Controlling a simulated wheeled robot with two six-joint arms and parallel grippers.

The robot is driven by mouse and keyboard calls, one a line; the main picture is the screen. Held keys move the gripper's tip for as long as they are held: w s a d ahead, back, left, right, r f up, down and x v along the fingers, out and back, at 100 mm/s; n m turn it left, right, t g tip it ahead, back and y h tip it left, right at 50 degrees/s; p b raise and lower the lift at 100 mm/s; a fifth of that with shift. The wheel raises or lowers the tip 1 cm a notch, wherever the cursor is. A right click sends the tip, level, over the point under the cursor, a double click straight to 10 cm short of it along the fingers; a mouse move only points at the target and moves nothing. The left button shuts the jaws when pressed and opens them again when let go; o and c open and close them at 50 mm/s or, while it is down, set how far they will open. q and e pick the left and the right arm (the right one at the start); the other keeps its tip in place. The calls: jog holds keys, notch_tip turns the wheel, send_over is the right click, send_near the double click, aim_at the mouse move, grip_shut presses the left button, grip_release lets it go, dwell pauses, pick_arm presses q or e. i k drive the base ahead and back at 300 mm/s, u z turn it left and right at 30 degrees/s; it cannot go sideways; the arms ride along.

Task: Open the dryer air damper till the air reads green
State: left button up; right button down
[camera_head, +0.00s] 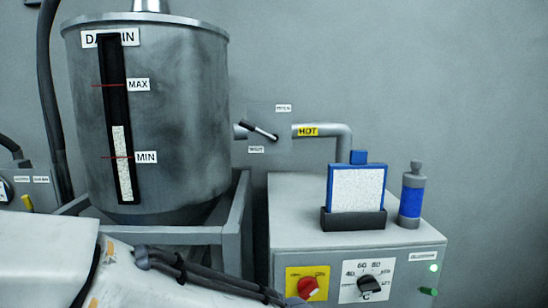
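The damper lever (262,131), black with a pale end, sits on a small plate at the pipe right of the hopper. It slants down to the right. A small label (283,108) above it seems to read OPEN, and another label (256,150) is below it; its text is too small to be sure. A blue-framed panel (357,189) of white granules stands in a black holder on the grey control box (290,240). A grey cylinder with a blue band (410,203) stands beside it. Neither of my grippers shows.
A steel hopper (185,120) has a sight window with MAX and MIN marks; its granules reach above MIN. The pipe (335,131) bears a yellow HOT label. The box front has a red knob (307,287), a black dial (369,285) and green lights (433,268).

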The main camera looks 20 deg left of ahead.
aim_at(243, 123)
jog(key=u, duration=0.45)
jog(key=k, duration=0.1)
jog(key=u, duration=0.25)
